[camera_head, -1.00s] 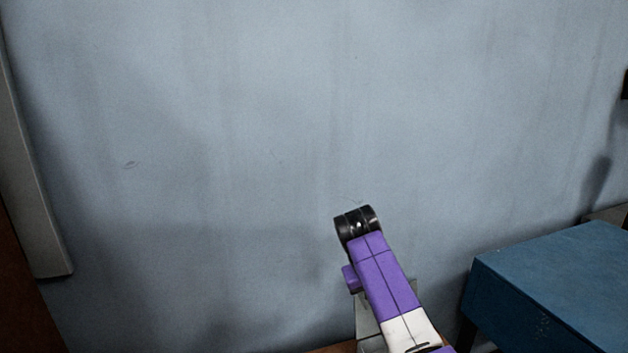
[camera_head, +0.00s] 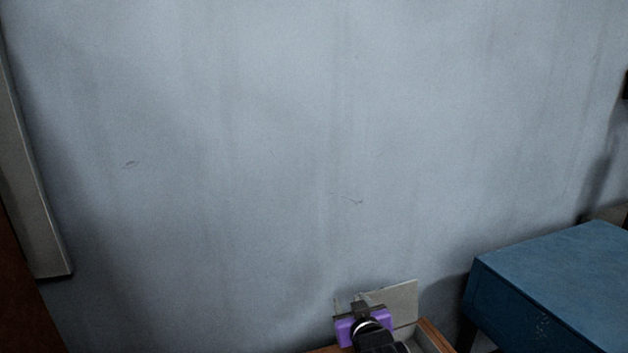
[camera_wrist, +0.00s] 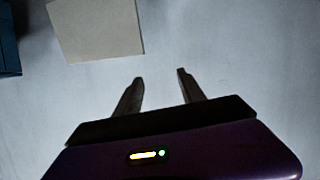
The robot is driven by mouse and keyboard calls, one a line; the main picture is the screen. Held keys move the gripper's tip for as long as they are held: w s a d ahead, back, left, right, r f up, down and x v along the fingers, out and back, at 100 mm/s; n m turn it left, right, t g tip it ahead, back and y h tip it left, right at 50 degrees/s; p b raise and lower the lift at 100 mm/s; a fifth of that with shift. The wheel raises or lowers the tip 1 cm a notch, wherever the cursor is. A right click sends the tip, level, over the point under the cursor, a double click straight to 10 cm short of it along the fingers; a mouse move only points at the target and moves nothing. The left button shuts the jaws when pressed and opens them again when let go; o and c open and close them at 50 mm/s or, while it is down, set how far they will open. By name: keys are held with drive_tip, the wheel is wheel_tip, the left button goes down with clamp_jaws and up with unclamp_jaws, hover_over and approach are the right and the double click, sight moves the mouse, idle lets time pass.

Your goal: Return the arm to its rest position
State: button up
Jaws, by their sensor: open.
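My gripper (camera_wrist: 160,75) shows in the wrist view with its two dark fingers apart and nothing between them. Plain wall lies beyond the fingertips. In the head view, my gripper (camera_head: 350,299) is low in the picture, right of centre, with its purple body and black wrist below the fingers. The fingers are small and dim there. Most of my arm is out of view below the bottom edge.
A pale flat panel (camera_head: 402,300) stands behind my gripper; it also shows in the wrist view (camera_wrist: 95,28). A wooden edge (camera_head: 437,337) lies beside my wrist. A blue table (camera_head: 560,275) stands at right. The bare blue-grey wall (camera_head: 250,150) fills the background.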

drive_tip(key=s+d+m, duration=0.1)
drive_tip(key=s+d, duration=0.2)
drive_tip(key=s, duration=1.6)
drive_tip(key=s+d+m+h, duration=0.1)
drive_tip(key=s+d, duration=0.3)
drive_tip(key=s, duration=1.5)
drive_tip(key=s+d+m, duration=0.1)
drive_tip(key=s+d, duration=0.3)
drive_tip(key=s, duration=1.5)
drive_tip(key=shift+d+r+t, duration=0.15)
drive_tip(key=shift+t, duration=0.25)
